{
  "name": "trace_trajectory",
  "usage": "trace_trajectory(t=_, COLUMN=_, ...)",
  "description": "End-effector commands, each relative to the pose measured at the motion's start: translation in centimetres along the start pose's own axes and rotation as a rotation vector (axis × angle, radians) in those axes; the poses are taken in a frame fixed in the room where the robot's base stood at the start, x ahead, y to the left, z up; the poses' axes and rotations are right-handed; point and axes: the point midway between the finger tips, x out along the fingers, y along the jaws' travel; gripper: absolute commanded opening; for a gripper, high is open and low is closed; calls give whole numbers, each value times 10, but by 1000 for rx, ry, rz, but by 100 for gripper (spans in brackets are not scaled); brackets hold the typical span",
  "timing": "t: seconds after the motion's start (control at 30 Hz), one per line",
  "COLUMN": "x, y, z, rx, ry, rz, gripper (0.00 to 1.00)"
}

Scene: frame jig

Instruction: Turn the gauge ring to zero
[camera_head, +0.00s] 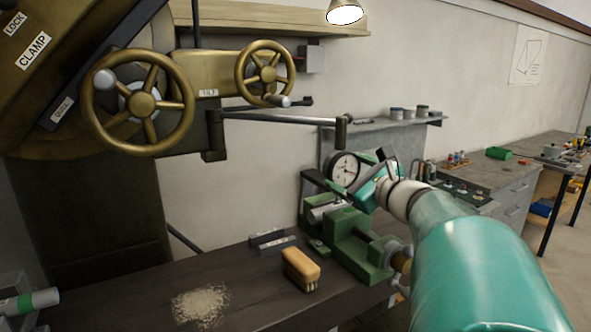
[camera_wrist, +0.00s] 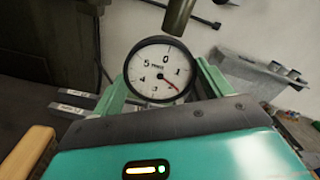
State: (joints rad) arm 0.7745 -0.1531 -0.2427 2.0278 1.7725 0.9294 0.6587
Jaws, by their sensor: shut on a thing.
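The gauge (camera_head: 345,168) is a round white dial with a dark ring, above a green vise on the bench. It also shows in the wrist view (camera_wrist: 158,72). There the 0 sits near the top, slightly right of centre, and a red needle points to the lower right, below the 1. My gripper (camera_head: 347,176) is at the gauge, its green fingers on both sides of the ring in the wrist view (camera_wrist: 162,82), shut on the ring. The exact finger contact is partly hidden.
The green vise (camera_head: 350,245) stands below the gauge. A yellow-tan brush (camera_head: 300,269), grey blocks (camera_head: 270,241) and a pile of shavings (camera_head: 200,304) lie left of it. A dark rod (camera_head: 285,118) ends above the gauge. Brass handwheels (camera_head: 139,103) hang upper left.

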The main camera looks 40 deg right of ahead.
Motion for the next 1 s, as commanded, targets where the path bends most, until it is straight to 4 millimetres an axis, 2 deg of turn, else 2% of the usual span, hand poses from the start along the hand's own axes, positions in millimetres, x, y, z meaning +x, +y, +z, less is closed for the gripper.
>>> trace_trajectory(t=0.17, x=0, y=0, z=0, rx=94, ry=0, rz=1, gripper=65)
trace_trajectory(t=1.0, x=0, y=1, z=0, rx=1197, ry=1, rz=1, gripper=65)
